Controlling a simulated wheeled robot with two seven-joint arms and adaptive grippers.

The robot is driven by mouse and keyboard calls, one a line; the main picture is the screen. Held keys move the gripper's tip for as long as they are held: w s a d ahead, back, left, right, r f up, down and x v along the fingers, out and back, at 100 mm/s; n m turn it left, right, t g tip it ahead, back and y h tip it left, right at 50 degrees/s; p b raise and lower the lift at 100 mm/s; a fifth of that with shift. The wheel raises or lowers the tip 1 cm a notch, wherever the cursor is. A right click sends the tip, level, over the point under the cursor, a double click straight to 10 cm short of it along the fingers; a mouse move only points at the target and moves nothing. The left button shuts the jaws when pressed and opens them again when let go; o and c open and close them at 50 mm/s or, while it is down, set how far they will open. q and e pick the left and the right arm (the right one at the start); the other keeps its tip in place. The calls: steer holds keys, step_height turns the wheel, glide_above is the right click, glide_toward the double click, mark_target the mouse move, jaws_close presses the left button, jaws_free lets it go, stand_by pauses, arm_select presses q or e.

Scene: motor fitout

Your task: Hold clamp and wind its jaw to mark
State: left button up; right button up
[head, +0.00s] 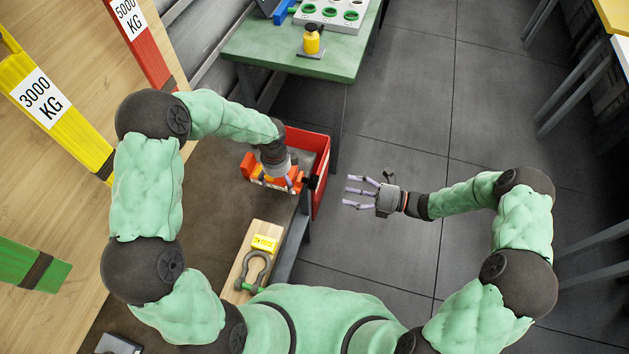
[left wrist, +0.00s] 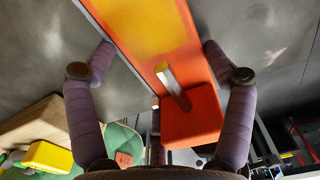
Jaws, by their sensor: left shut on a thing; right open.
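The orange clamp (head: 248,166) lies at the right edge of the dark bench in the head view, partly hidden under my left arm. My left gripper (head: 281,181) comes down over it from above and is shut on it. A black part (head: 311,182) sticks out to the right of the clamp. In the left wrist view the clamp's orange body (left wrist: 192,122) and a short steel rod show between the fingers of my left gripper (left wrist: 158,50). My right gripper (head: 363,192) is open and empty, right of the clamp and apart from it. I cannot make out the jaw mark.
A wooden board (head: 238,290) with a yellow block (head: 264,243) and a shackle (head: 252,270) lies nearer me. A green table (head: 345,60) stands behind. The floor around my right gripper is clear.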

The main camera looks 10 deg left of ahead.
mark_target(315, 181)
steer(key=a+n, duration=0.1)
steer(key=a, duration=0.3)
steer(key=w+a+n, duration=0.1)
steer(key=a, duration=0.2)
steer(key=a+n, duration=0.2)
steer(key=a, duration=0.2)
steer(key=shift+w+a+f+t, duration=0.1)
steer(key=shift+w+a+t, duration=0.25)
steer(key=shift+t, duration=0.05)
steer(key=c, duration=1.2)
